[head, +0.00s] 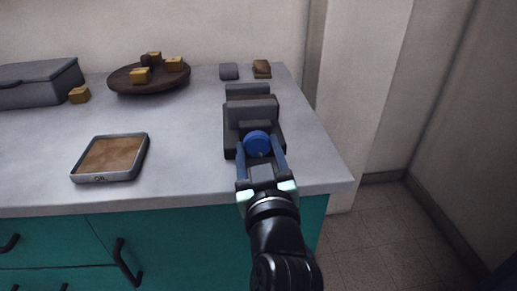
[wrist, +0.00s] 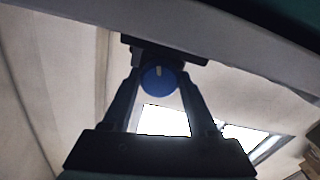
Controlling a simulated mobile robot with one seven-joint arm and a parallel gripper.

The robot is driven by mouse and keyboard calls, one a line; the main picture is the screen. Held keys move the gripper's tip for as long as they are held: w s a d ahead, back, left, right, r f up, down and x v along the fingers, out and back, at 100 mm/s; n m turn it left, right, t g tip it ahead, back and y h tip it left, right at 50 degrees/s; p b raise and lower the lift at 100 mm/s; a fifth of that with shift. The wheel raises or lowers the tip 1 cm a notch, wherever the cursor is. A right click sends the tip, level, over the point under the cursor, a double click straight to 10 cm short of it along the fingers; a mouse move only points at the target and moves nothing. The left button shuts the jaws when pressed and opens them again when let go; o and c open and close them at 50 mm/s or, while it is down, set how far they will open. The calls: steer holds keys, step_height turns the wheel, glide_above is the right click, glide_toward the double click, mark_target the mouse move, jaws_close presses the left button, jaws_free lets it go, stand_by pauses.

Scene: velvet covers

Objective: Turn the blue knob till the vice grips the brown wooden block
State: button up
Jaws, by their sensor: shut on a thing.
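The dark grey vice (head: 251,108) stands near the right end of the counter, with its blue knob (head: 257,143) facing me. My gripper (head: 260,152) reaches in from the front with one finger on each side of the knob, shut on it. In the wrist view the blue knob (wrist: 158,80) sits between the fingertips, with a pale mark on its face near the top. I cannot make out a brown wooden block between the vice jaws. A small brown block (head: 262,69) with a dark band lies behind the vice at the back edge.
A shallow tray (head: 148,140) with a brown inside lies left of the vice. A round dark dish (head: 122,86) with several yellowish cubes, a loose cube (head: 79,95), a grey box (head: 38,88) and a small grey block (head: 229,71) stand farther back. Counter between tray and vice is clear.

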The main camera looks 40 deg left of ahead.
steer(key=c, duration=0.4)
steer(key=shift+r+m+p, duration=0.15)
steer(key=shift+m+p, duration=0.65)
steer(key=shift+p, duration=0.1)
steer(key=shift+c, duration=0.3)
steer(key=shift+f+m, duration=0.2)
steer(key=shift+m, duration=0.3)
steer(key=o, duration=1.4)
steer(key=shift+c, duration=0.2)
steer(key=shift+s, duration=0.1)
steer(key=v, duration=1.2)
steer(key=shift+s+d, duration=0.2)
steer(key=shift+d, duration=0.15)
